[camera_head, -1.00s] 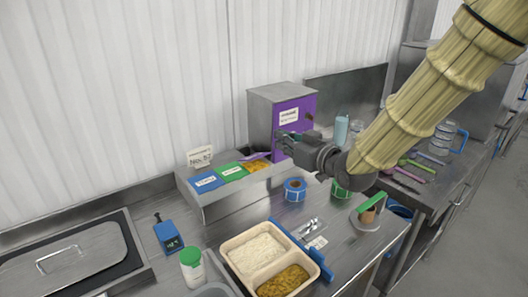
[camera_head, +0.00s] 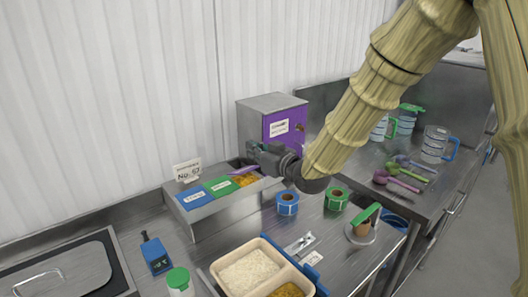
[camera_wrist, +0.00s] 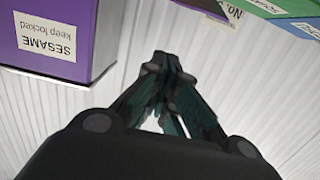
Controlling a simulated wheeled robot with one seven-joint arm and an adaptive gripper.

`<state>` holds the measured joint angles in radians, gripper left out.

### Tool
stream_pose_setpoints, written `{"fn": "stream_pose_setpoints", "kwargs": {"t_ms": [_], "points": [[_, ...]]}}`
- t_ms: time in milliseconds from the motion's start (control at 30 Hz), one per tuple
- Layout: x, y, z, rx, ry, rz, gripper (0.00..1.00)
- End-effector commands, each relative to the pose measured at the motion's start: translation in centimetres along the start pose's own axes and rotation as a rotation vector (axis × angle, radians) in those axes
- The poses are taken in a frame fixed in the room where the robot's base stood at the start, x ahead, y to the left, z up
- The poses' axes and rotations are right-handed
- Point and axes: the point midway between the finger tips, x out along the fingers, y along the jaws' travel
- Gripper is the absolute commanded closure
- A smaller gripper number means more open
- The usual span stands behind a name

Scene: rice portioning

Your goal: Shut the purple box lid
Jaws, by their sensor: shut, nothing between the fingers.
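The row of topping boxes sits in a steel holder (camera_head: 210,213) with a blue lid (camera_head: 195,198) and a green lid (camera_head: 219,187) lying flat. At the right end, the purple lid (camera_head: 244,170) stands tilted open, with orange food (camera_head: 245,180) showing below it. My gripper (camera_head: 253,150) is just above and behind the purple lid, close to the cabinet front. In the wrist view its fingers (camera_wrist: 168,65) are together and empty. A dark purple edge there at the top is probably the lid; I cannot tell whether the fingers touch it.
A steel cabinet with a purple door (camera_head: 284,122), labelled sesame, stands right of the boxes. A number sign (camera_head: 187,171) stands behind them.

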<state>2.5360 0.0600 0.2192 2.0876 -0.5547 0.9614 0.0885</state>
Motion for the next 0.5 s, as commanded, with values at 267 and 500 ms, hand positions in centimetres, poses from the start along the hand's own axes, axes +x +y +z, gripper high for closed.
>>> {"fn": "stream_pose_setpoints", "kwargs": {"t_ms": [267,500], "points": [[0.5,0.0,2.0,0.001,-0.003,0.000,1.00],[-0.1,0.1,3.6,0.001,-0.001,0.001,1.00]]}}
